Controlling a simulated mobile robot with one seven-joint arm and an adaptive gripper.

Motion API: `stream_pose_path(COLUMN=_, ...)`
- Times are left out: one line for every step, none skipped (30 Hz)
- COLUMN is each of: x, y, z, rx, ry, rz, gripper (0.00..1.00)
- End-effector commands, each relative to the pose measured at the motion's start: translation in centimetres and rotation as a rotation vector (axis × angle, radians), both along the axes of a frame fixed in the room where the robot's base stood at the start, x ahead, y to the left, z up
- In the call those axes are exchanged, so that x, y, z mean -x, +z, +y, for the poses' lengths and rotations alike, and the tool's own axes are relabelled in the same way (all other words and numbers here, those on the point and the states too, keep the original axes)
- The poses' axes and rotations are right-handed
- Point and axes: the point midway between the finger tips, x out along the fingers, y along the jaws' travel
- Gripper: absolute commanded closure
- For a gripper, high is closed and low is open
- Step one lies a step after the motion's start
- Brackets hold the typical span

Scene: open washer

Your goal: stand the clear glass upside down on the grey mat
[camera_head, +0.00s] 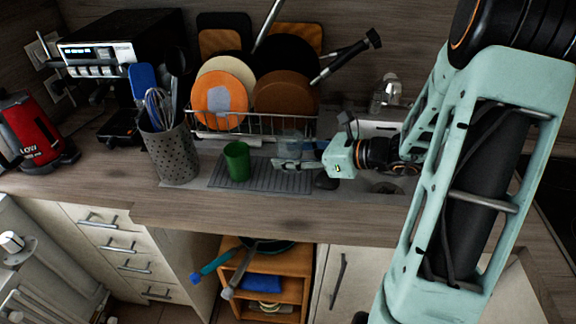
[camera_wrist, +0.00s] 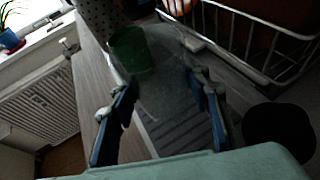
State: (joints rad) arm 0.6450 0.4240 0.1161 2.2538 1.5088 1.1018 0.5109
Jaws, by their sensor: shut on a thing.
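My gripper (camera_head: 285,164) is over the grey mat (camera_head: 262,181), at the mat's back right part. It is shut on the clear glass (camera_head: 290,144), which shows only faintly in front of the dish rack. In the wrist view the glass (camera_wrist: 165,92) is a see-through shape between the two blue-padded fingers (camera_wrist: 165,108). The ridged mat (camera_wrist: 188,135) shows through and below it. I cannot tell which end of the glass is up, or whether it touches the mat.
A green cup (camera_head: 237,161) stands on the mat left of my gripper. A grey utensil holder (camera_head: 172,153) stands left of the mat. The wire dish rack (camera_head: 255,124) with plates is behind. A dark round object (camera_head: 326,181) lies right of the mat. The front of the mat is clear.

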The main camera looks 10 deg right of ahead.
Motion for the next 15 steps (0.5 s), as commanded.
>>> stream_pose_path(x=-0.3, y=-0.4, z=0.1, rx=-0.002, ry=0.001, rz=0.000, gripper=0.89)
stream_pose_path(x=-0.4, y=-0.5, z=0.1, rx=-0.001, ry=0.000, rz=-0.001, gripper=0.89)
stream_pose_path(x=-0.6, y=-0.6, z=0.1, rx=-0.001, ry=-0.001, rz=-0.001, gripper=0.89)
stream_pose_path(x=-0.6, y=-0.7, z=0.1, rx=0.000, ry=-0.001, rz=-0.002, gripper=0.89)
stream_pose_path(x=-0.7, y=-0.8, z=0.2, rx=0.000, ry=-0.001, rz=-0.002, gripper=0.89)
stream_pose_path(x=-0.8, y=-0.9, z=0.2, rx=0.000, ry=-0.001, rz=-0.002, gripper=0.89)
stream_pose_path(x=-1.0, y=-1.1, z=0.3, rx=0.000, ry=-0.001, rz=-0.002, gripper=0.89)
stream_pose_path(x=-1.1, y=-1.3, z=0.3, rx=-0.001, ry=0.000, rz=-0.001, gripper=0.89)
stream_pose_path(x=-1.1, y=-1.9, z=0.3, rx=-0.003, ry=-0.001, rz=0.001, gripper=0.89)
stream_pose_path(x=-1.1, y=-2.4, z=0.3, rx=-0.003, ry=-0.001, rz=0.001, gripper=0.89)
stream_pose_path(x=-1.1, y=-2.8, z=0.3, rx=-0.003, ry=-0.001, rz=0.001, gripper=0.89)
stream_pose_path(x=-1.1, y=-3.4, z=0.3, rx=-0.004, ry=-0.002, rz=0.003, gripper=0.89)
stream_pose_path(x=-1.1, y=-3.8, z=0.3, rx=-0.002, ry=-0.002, rz=0.001, gripper=0.89)
stream_pose_path(x=-1.1, y=-4.1, z=0.3, rx=-0.002, ry=-0.002, rz=0.001, gripper=0.89)
stream_pose_path(x=-1.1, y=-4.3, z=0.3, rx=-0.002, ry=-0.002, rz=0.000, gripper=0.89)
